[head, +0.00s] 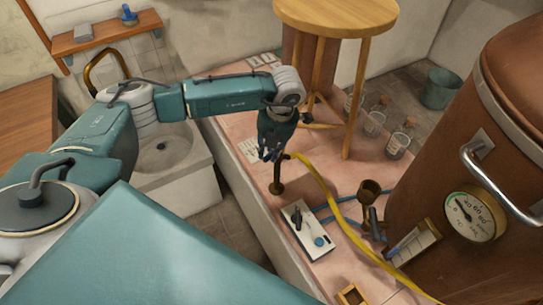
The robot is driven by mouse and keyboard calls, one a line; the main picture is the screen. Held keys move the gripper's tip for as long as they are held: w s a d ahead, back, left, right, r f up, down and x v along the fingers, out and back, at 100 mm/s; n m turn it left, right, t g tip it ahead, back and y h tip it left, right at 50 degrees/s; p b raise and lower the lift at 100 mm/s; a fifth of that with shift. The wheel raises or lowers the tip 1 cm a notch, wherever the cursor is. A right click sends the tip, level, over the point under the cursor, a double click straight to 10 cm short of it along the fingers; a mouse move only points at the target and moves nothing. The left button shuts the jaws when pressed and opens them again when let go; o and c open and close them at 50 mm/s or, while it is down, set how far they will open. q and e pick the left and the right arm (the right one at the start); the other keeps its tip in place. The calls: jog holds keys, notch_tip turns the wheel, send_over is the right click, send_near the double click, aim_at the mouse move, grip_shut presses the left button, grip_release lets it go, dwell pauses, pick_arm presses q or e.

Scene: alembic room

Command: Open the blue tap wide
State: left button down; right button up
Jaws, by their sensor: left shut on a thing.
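My left gripper (271,146) reaches down over the counter. Its fingers are shut around the top of a brass tap post, which I take to be the blue tap (278,178). The post stands upright on the pink tiled counter near its left edge. The fingers cover the tap's handle, so I cannot see its colour or how far it is turned. A yellow hose (332,199) starts beside the top of the post and runs to the lower right. My right gripper is not in view.
A white control box (306,229) with a blue knob stands just in front of the post. A round wooden stool (337,14) and several glass flasks (374,122) stand behind.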

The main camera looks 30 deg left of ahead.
pick_arm(q)
jog(key=shift+w+a+m+b, duration=0.15)
jog(key=shift+a+m+b, duration=0.2)
jog(key=shift+m+b, duration=0.55)
jog(key=c, duration=1.5)
grip_release()
jog(key=r, duration=0.4)
jog(key=d+r, duration=0.1)
jog(key=r, duration=0.3)
jog(key=s+d+r, duration=0.1)
jog(key=r, duration=0.3)
jog(key=shift+d, duration=0.1)
jog(key=shift+f, duration=0.1)
